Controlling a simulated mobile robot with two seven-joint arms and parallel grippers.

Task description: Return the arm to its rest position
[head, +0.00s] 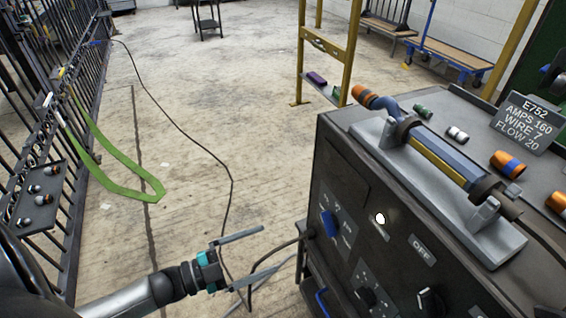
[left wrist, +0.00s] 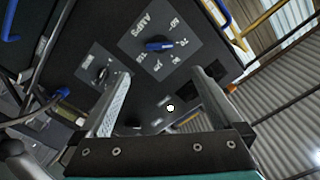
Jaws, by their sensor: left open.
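My left gripper (head: 278,244) reaches in from the lower left of the head view. Its two fingers are spread apart with nothing between them, and it points at the left side of the dark machine (head: 345,160). The fingers seem short of the machine's front, though the gap is hard to judge. In the left wrist view the open gripper (left wrist: 160,85) faces the machine's panel, which has a blue knob (left wrist: 158,45) and a black knob (left wrist: 102,72). My right gripper is not in view.
A torch (head: 440,155) lies in a holder on the machine, beside a sign (head: 524,120) reading E752. A black barred fence (head: 75,75) with a green strap (head: 110,155) stands left. A dark cable (head: 190,135) crosses the floor, which is mostly clear between fence and machine.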

